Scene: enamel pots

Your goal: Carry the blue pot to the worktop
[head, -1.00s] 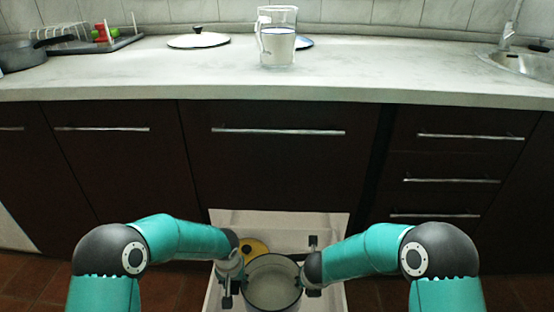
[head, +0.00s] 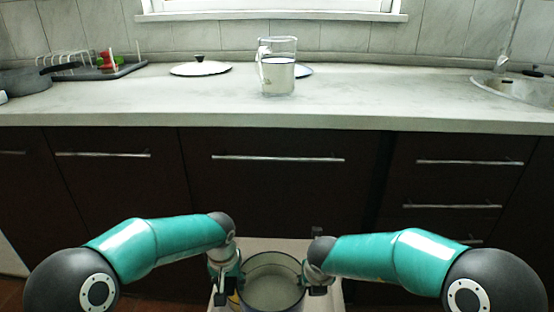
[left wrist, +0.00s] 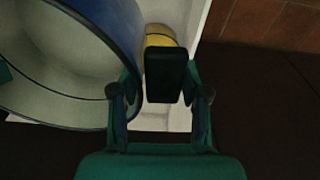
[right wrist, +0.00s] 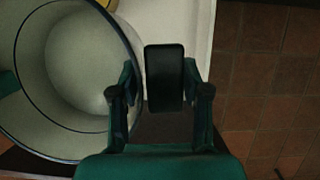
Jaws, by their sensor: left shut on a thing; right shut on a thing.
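The blue pot (head: 272,284), pale inside with a dark rim, is upright between my two grippers at the bottom of the head view. Its blue outside (left wrist: 128,30) shows in the left wrist view, and its pale inside (right wrist: 85,60) in the right wrist view. My left gripper (head: 226,275) is shut on its left side and my right gripper (head: 318,275) on its right side. A dark block between the fingers hides the grip in both wrist views. The worktop (head: 400,95) runs across the head view, above and beyond the pot.
On the worktop stand a glass jug (head: 278,75), a white lid (head: 200,68), a dish rack (head: 85,68) and a sink (head: 520,88). The worktop's front middle is clear.

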